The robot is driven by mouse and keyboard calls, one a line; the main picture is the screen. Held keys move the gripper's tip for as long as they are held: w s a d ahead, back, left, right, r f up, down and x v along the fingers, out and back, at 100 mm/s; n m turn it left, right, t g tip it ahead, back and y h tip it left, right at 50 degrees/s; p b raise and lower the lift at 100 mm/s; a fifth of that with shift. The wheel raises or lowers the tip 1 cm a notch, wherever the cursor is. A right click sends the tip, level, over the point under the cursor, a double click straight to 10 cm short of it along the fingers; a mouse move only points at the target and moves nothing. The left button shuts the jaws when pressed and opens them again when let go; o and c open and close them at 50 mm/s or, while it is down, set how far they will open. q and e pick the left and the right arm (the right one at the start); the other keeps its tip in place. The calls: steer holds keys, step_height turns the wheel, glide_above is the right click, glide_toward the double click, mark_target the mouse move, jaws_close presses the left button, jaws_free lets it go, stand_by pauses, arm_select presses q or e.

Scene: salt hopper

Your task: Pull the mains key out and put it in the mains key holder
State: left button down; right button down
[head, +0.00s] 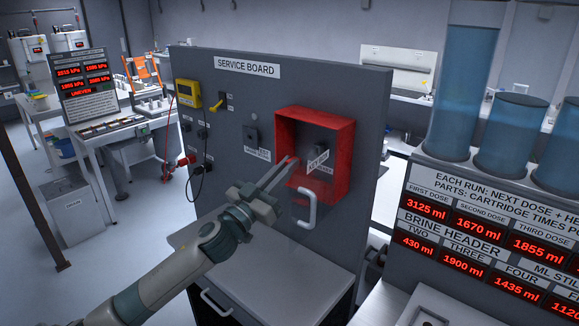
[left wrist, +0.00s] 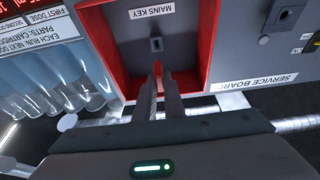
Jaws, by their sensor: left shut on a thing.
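The red open-fronted box (head: 345,140) is on the service board (head: 235,115). Inside it, a small dark lock plate (left wrist: 156,44) sits beneath the MAINS KEY label (left wrist: 153,12) in the left wrist view. My left gripper (head: 293,160) is at the box's front left, its fingers pointing at the board. It is shut on a narrow red piece (left wrist: 158,70), which looks like the mains key. The lock plate's face shows beyond the fingertips, and the key appears apart from it. A grey fitting (head: 251,136) with an unreadable label is left of the box. My right gripper is not in view.
A white handle (head: 307,208) stands out below the box, close to my left fingers. A yellow meter (head: 188,93) with hanging leads is at the board's left. A cabinet top (head: 290,270) lies below; blue tanks (head: 463,80) stand at right.

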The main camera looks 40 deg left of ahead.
arm_select(q)
steer(key=shift+w, duration=0.3)
steer(key=shift+w+d+p, duration=0.1)
steer(key=shift+w+p, duration=0.2)
steer(key=shift+w, duration=0.75)
steer(key=shift+w+d, duration=0.15)
steer(key=shift+w, duration=1.3)
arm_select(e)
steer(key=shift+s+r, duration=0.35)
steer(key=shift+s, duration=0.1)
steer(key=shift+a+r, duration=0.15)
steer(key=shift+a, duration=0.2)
arm_select(q)
steer(key=shift+p, duration=0.35)
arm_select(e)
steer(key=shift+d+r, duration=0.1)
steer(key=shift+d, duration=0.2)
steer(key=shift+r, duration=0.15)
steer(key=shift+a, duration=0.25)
